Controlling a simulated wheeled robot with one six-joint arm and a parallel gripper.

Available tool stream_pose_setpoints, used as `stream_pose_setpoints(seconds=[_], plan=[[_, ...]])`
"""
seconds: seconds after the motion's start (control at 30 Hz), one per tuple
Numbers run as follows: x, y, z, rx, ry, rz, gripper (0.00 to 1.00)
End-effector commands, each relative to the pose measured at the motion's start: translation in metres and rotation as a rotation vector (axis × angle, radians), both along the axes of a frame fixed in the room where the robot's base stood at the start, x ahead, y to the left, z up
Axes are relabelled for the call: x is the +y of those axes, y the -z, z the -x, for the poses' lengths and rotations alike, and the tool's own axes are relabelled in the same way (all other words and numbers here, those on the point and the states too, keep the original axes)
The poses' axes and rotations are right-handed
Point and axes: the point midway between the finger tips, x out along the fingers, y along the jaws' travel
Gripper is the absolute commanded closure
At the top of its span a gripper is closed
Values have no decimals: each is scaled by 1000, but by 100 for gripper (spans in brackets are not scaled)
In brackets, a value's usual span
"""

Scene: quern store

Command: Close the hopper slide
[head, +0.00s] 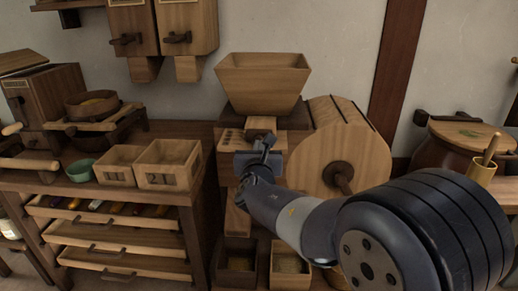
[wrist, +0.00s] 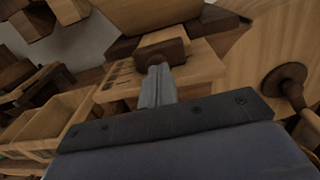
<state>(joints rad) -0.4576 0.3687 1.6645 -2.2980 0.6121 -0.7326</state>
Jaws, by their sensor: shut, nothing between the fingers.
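The wooden hopper (head: 262,82) is a wide, flared box on top of the mill in the head view. Its lower part shows at the top of the wrist view (wrist: 150,14). The hopper slide (head: 262,123) is a small pale block below the hopper. In the wrist view the slide (wrist: 163,40) has a dark brown front end and sticks out from under the hopper. My gripper (head: 268,140) is shut and empty. Its fingertips (wrist: 159,69) are right at the slide's dark front end; I cannot tell whether they touch it.
A round wooden drum (head: 340,158) with a dark hub stands right of the slide. Two numbered open boxes (head: 168,165) sit on the bench at the left. Wall bins (head: 188,25) hang at the upper left. A lidded tub (head: 455,150) stands at the right.

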Motion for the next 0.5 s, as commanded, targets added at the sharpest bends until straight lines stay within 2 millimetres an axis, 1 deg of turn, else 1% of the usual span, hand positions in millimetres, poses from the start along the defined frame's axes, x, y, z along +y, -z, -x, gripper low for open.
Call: stream_pose_setpoints(seconds=[0.27,0.37,0.5], plan=[[0,0,-1,0,0,0,100],[0,2,-9,1,1,0,100],[-2,2,-26,0,3,-1,100]])
